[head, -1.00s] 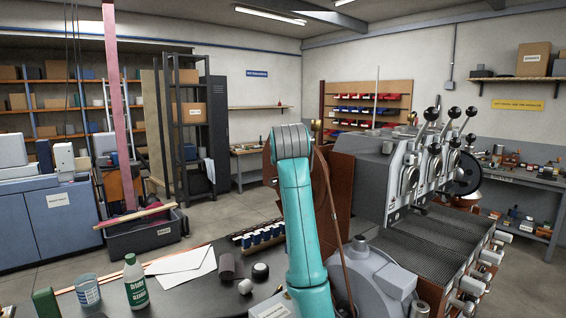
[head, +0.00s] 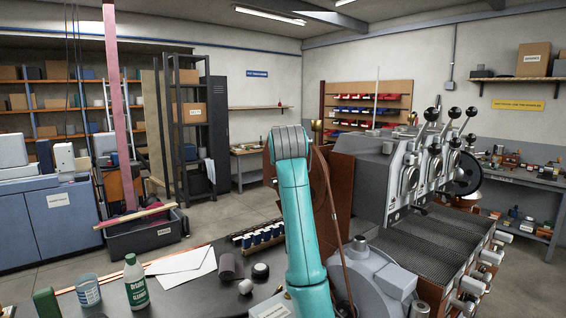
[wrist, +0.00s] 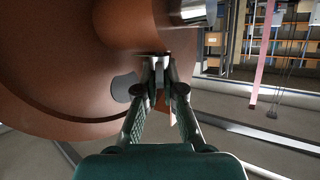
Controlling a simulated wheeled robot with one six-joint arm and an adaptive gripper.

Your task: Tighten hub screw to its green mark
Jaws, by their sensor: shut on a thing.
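In the wrist view my gripper (wrist: 157,66) is shut at the face of a large copper-brown rounded body. Its fingertips are closed on a small grey piece at the lower edge of that body, which I take for the hub screw; the fingertips cover most of it. I see no green mark. A dark oval spot (wrist: 124,87) lies on the brown face just left of the fingers. In the head view my teal arm hides the gripper and the screw.
A shiny metal cylinder (wrist: 194,12) juts out above right of my fingers. In the head view a grey machine with levers (head: 385,185) stands right of my arm.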

